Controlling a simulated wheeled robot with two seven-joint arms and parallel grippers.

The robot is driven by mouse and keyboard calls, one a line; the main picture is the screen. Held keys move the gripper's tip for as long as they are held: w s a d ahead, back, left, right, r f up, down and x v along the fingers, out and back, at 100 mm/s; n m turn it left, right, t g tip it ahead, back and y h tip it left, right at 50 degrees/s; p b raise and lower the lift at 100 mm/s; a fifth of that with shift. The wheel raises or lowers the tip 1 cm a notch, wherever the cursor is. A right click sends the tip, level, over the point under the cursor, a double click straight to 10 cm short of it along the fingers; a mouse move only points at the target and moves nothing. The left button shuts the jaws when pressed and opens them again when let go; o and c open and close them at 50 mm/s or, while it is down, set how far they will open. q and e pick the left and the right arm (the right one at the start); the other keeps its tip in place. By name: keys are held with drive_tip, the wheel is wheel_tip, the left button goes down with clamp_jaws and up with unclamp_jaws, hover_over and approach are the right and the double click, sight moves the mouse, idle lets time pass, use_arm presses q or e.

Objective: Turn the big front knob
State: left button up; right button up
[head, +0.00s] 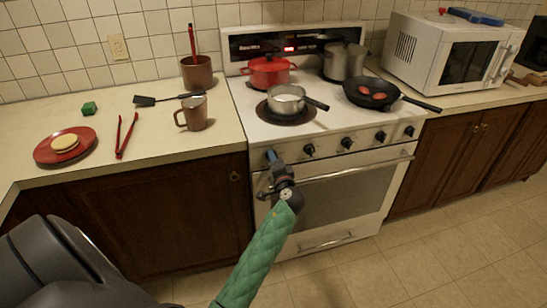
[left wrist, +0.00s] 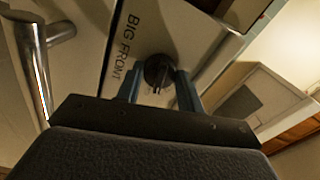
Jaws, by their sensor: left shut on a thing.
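The big front knob (left wrist: 158,70) is a dark round knob on the stove's white front panel, beside the printed words "BIG FRONT" (left wrist: 134,48). My left gripper (head: 272,157) is at the far left end of the stove's knob row and covers this knob in the head view. In the left wrist view, the blue fingers of my left gripper (left wrist: 161,88) stand on either side of the knob and are shut on it. How far the knob is turned is not clear. My right gripper is not in view.
More black knobs (head: 346,143) line the panel to the right. The oven door handle (head: 345,170) runs below. A saucepan (head: 287,99), red pot (head: 268,71), steel pot (head: 344,61) and frying pan (head: 371,93) stand on the stove. A mug (head: 196,114) is on the left counter.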

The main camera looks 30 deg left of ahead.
use_arm(q)
drive_tip(key=shift+m+p, duration=0.75)
drive_tip(key=shift+m, duration=0.55)
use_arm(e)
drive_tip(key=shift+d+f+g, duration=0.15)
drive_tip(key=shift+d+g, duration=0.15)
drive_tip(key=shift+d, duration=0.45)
use_arm(q)
drive_tip(key=o, duration=1)
drive_tip(key=shift+w, duration=0.1)
drive_tip(key=shift+r, duration=0.1)
